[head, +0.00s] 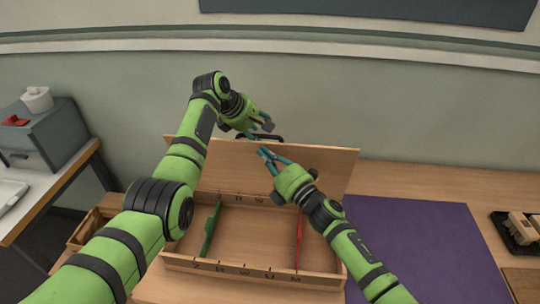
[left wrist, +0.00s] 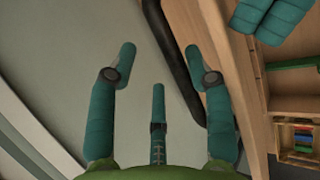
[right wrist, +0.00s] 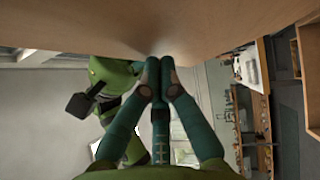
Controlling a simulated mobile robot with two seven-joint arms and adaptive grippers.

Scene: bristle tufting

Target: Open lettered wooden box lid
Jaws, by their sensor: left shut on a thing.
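The lettered wooden box (head: 250,267) stands on the table with dark letters along its rims. Its lid (head: 320,165) is raised, standing steeply at the back, leaving the inside visible. A black handle (head: 275,138) is at the lid's top edge and shows as a dark bar in the left wrist view (left wrist: 176,55). My left gripper (head: 264,127) is at this handle, shut on it, though its fingers look apart in the wrist view. My right gripper (head: 264,156) is in front of the lid's inner face, fingertips together (right wrist: 159,66) with nothing visible between them.
A green piece (head: 211,230) and a red piece (head: 298,238) stand in the box. A purple mat (head: 425,245) lies right of it, with a black tray (head: 510,235) beyond. A grey cabinet (head: 45,135) stands at left. The wall is behind the lid.

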